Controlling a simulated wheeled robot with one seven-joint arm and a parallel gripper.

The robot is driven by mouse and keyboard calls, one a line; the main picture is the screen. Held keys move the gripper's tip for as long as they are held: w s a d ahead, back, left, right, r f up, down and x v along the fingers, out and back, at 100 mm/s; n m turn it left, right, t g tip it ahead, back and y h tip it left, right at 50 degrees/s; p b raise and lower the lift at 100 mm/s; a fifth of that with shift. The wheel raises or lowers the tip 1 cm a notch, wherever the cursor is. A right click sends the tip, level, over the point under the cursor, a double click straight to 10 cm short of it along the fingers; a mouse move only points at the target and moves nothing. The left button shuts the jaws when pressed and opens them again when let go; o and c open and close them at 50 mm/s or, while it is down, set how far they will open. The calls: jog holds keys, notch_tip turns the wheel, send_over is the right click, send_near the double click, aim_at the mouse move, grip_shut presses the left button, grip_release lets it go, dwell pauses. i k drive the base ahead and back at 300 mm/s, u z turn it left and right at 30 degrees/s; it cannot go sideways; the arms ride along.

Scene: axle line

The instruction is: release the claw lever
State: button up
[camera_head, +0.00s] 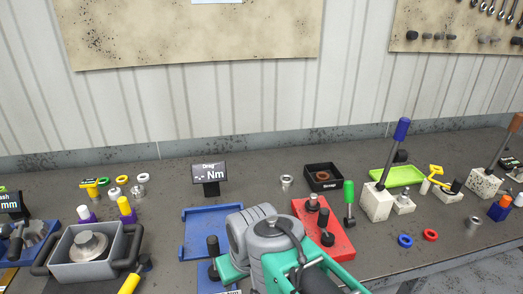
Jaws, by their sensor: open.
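Which part is the claw lever I cannot tell for sure. A red base (338,243) at centre right carries black-knobbed upright parts and a silver fitting. A green-handled lever (348,193) stands at its right edge. A black-knobbed lever (213,246) stands on the blue fixture (205,222) left of my arm. A lever with a blue handle (401,129) leans up from a white block (376,202). My gripper (232,268) is only partly seen at the end of my grey and teal arm, between the blue fixture and the red base. Its fingertips are hidden and no held object shows.
A grey handled box (68,270) with a metal hub stands at left. A "Drag Nm" display (209,172) stands behind the blue fixture. A black bin (323,177) and green tray (397,176) sit farther back. Blue and red rings (430,235) lie at right. The rear bench strip is mostly clear.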

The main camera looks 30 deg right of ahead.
aim_at(349, 185)
jog(key=z, duration=1.4)
jog(key=k, duration=0.5)
jog(key=z, duration=1.75)
jog(key=i, duration=0.8)
jog(key=u, duration=2.6)
